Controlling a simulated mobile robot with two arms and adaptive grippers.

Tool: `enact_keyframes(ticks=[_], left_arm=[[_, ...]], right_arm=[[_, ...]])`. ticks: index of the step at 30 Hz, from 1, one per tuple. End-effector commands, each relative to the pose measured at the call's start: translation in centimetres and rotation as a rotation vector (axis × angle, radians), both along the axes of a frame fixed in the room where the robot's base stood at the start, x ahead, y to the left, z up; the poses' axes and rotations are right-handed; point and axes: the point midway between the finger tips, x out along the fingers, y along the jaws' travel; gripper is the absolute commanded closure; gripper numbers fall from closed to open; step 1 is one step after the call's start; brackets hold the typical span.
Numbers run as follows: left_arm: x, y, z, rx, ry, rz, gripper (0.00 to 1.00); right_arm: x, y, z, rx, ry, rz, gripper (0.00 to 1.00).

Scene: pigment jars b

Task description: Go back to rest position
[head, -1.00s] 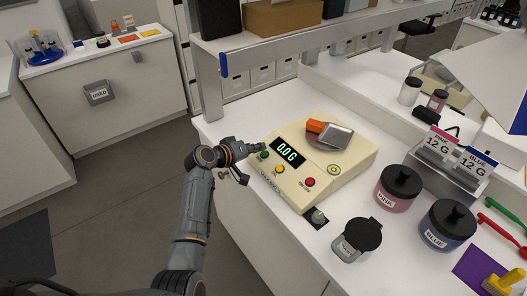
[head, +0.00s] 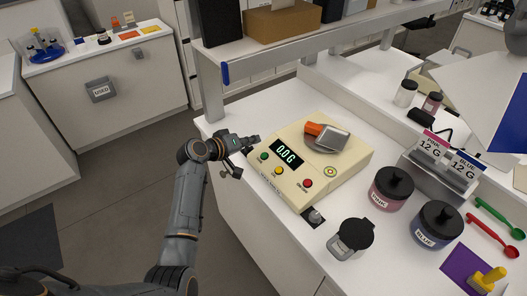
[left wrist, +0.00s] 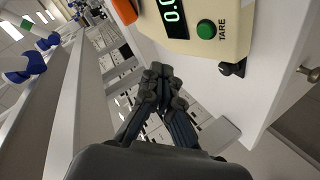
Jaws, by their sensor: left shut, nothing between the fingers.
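My left gripper (head: 250,143) is at the left edge of the white bench, beside the front left corner of the cream scale (head: 284,180). In the left wrist view its fingers (left wrist: 158,75) are together with nothing between them, near the scale's green TARE button (left wrist: 206,29). The scale reads 0.0 G. A metal scoop with an orange handle (head: 312,128) lies on top of the scale. My right gripper does not show.
Green (head: 498,213) and red spoons (head: 485,236) lie at the right. A raised shelf (head: 330,50) spans behind. Floor at left is clear.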

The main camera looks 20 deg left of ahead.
Motion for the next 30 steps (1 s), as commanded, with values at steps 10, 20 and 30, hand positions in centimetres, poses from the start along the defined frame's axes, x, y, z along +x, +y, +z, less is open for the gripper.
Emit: enact_keyframes(ticks=[10,20,30], left_arm=[[0.0,0.0,-0.1,0.0,0.0,0.0,1.0],[-0.8,-0.1,-0.7,0.023,0.013,-0.009,1.0],[-18.6,-0.8,-9.2,0.469,0.27,-0.193,1.0]], right_arm=[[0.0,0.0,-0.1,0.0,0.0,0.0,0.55],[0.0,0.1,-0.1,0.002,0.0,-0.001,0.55],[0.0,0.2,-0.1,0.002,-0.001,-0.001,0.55]])
